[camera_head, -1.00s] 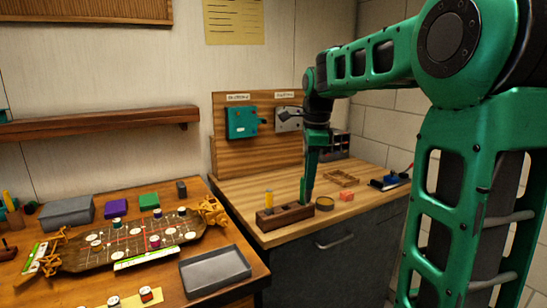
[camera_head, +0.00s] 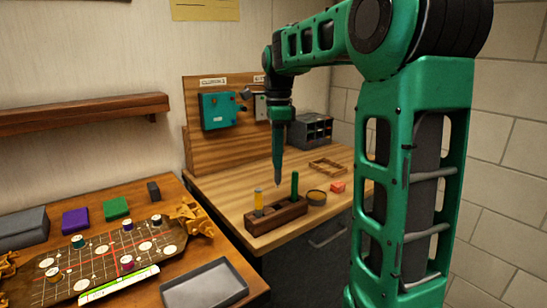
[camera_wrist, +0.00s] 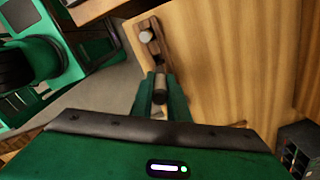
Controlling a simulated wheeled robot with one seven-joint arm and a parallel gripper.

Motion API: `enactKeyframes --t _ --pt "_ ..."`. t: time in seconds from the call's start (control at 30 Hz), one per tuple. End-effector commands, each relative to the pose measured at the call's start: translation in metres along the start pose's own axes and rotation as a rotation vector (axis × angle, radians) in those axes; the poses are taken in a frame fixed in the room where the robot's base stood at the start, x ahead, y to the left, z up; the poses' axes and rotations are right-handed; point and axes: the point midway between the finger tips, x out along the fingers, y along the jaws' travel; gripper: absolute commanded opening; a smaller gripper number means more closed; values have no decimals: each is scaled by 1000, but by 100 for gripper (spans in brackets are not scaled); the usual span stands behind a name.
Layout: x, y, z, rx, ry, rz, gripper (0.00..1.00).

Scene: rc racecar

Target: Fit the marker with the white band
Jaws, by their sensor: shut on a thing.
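I cannot tell whether that part is a white band.
A teal box (camera_head: 217,110) hangs on the back panel. A game board (camera_head: 100,260) and grey tray (camera_head: 204,287) fill the left table.

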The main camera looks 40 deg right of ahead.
Motion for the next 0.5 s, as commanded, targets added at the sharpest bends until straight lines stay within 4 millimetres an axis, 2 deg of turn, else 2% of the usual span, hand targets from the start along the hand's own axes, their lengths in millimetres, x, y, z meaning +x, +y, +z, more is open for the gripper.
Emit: enactKeyframes --t 0.1,0.5 --pt "-3 0 1 0 1 -1 0" --pt "28 1 2 -1 1 0 0"
